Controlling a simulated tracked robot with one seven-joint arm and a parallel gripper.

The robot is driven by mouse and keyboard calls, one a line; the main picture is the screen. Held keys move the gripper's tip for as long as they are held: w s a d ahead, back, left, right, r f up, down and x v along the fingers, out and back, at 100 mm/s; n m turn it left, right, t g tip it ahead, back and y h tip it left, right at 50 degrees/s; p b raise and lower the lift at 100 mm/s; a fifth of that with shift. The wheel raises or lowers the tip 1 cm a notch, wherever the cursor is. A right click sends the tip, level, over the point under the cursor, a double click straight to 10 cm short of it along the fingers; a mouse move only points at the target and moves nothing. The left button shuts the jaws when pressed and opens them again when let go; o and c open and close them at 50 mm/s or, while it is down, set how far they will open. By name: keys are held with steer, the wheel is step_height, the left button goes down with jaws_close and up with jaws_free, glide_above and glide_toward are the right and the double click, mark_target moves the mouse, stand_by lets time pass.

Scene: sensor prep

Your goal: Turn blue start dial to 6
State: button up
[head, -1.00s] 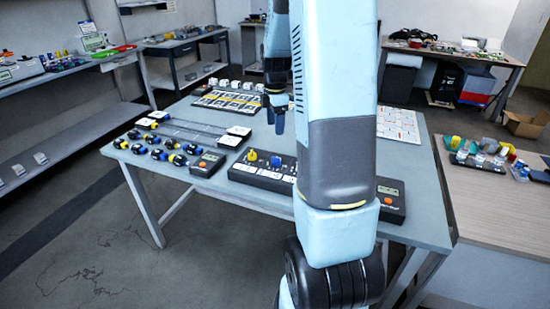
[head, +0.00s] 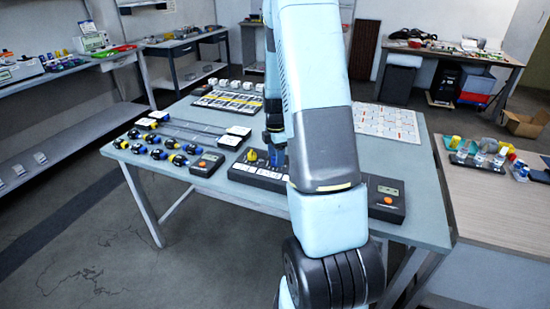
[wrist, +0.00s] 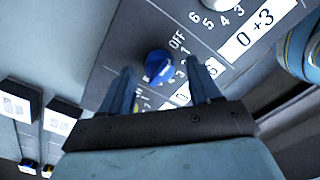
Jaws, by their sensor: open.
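The blue start dial (wrist: 158,65) sits on a dark panel in the wrist view, with OFF and numbers printed round it. My open gripper (wrist: 163,76) has one finger to the left and one to the right of the dial, with the dial at or just beyond the tips. Contact cannot be told. The lower part of the dial's scale is partly hidden by a finger. In the head view my gripper (head: 275,140) is over the dial panel (head: 240,174), beside the yellow dial (head: 251,155), and the blue dial cannot be made out there.
In the wrist view a pale dial (wrist: 264,8) and a "0+3" label (wrist: 258,33) lie up and right. In the head view a dark box with an orange button (head: 207,163) is left of the panel and another (head: 385,197) right. Several yellow-blue parts (head: 158,154) lie left.

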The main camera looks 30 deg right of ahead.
steer(key=shift+f, duration=0.55)
steer(key=shift+c, duration=0.4)
steer(key=c, duration=0.9)
steer(key=shift+a, duration=0.2)
steer(key=shift+c, duration=0.3)
steer(key=shift+d, duration=0.1)
